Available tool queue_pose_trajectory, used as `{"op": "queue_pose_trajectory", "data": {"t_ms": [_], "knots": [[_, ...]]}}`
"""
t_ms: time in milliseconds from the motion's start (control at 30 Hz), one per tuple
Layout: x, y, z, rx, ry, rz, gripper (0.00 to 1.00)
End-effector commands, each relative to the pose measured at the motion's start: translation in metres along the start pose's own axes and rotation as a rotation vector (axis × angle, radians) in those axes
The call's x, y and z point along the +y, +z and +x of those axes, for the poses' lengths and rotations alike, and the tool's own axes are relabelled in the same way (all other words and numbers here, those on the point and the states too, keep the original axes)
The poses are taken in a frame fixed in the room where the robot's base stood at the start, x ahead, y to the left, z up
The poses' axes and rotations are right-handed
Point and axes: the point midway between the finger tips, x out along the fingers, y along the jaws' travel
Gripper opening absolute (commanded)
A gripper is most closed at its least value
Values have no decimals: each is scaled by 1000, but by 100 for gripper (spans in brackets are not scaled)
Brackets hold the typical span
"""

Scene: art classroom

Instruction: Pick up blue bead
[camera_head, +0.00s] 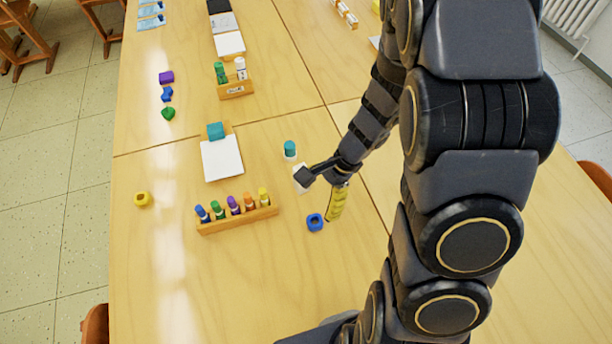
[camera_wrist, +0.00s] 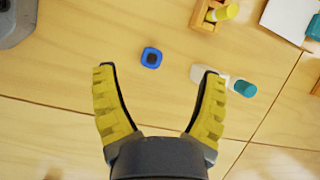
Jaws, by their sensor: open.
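The blue bead (camera_head: 315,222) is a small ring with a dark hole. It lies on the wooden table, to the right of the marker rack, in the head view. In the wrist view the blue bead (camera_wrist: 151,58) sits ahead of the fingertips and between their lines, touching neither. My gripper (camera_wrist: 155,70) has yellow ribbed fingers spread wide, with nothing between them.
A wooden rack (camera_head: 238,222) of several coloured markers stands left of the bead. A white pad (camera_head: 221,158) and a yellow bead (camera_head: 142,199) lie further left. The table in front of the bead is clear.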

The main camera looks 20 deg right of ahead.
Motion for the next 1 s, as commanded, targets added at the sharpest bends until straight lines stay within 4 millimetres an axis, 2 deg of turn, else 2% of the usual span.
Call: {"op": "queue_pose_trajectory", "data": {"t_ms": [33,100,300,667,1000], "knots": [[4,-14,10,5,-1,80,73],[8,-29,21,16,-5,167,73],[14,-48,36,37,-9,282,73],[13,-48,66,35,-10,284,73],[8,-46,103,36,-13,282,73]]}}
